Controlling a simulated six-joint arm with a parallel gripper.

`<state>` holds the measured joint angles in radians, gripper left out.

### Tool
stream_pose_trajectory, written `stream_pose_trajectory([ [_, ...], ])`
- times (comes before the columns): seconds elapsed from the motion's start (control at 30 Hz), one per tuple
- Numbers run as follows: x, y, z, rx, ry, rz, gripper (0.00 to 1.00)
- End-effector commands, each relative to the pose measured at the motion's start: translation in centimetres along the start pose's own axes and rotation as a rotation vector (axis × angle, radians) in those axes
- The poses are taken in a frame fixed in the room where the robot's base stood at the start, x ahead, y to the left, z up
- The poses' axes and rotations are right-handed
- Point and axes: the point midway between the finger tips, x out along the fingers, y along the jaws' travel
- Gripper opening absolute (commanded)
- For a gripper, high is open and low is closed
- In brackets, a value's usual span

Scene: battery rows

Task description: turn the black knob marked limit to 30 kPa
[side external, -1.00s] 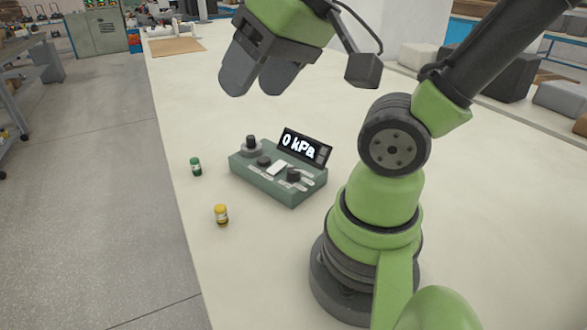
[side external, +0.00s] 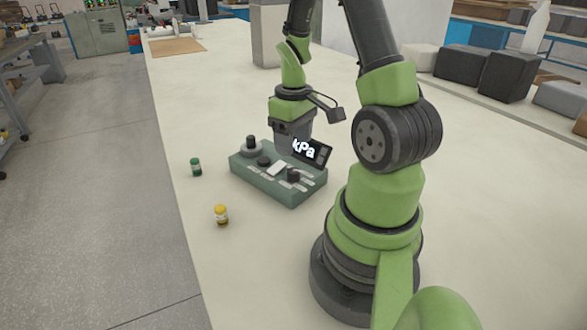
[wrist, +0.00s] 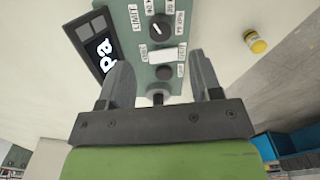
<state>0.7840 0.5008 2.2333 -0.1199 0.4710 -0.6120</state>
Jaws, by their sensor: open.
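The green control box (side external: 262,182) sits on the table with a tilted display (side external: 312,152). The black limit knob (wrist: 160,27), with a white pointer line, shows in the wrist view beside the word LIMIT; in the side view the knob (side external: 293,175) is at the box's near right end. My gripper (side external: 292,140) is open, pointing down over the box's far part. In the wrist view its fingers (wrist: 160,65) are apart, with a grey dial between them and the limit knob beyond. The display reads kPa; its number is hidden behind my gripper.
A smaller black knob (wrist: 163,72) and a taller knob on a round dial (side external: 251,145) share the box. A green-capped vial (side external: 196,167) and a yellow-capped vial (side external: 221,215) stand left of it. The table beyond is mostly clear.

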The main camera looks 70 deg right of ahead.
Motion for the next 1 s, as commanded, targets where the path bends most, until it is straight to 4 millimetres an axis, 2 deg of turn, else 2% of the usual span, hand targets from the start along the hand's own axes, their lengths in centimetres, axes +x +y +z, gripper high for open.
stream_pose_trajectory([
  [0.2,4.0,-0.1,0.1,0.001,-0.007,-0.005,0.59],
  [0.4,6.6,-0.1,0.0,0.000,-0.003,-0.003,0.59],
  [0.6,7.6,-0.1,0.0,0.002,0.002,-0.001,0.59],
  [0.83,7.6,-0.1,0.0,0.002,0.002,-0.001,0.59],
  [0.87,7.6,-0.1,0.0,0.002,0.002,-0.001,0.56],
  [1.0,7.6,-0.1,0.0,0.002,0.002,-0.001,0.24],
])
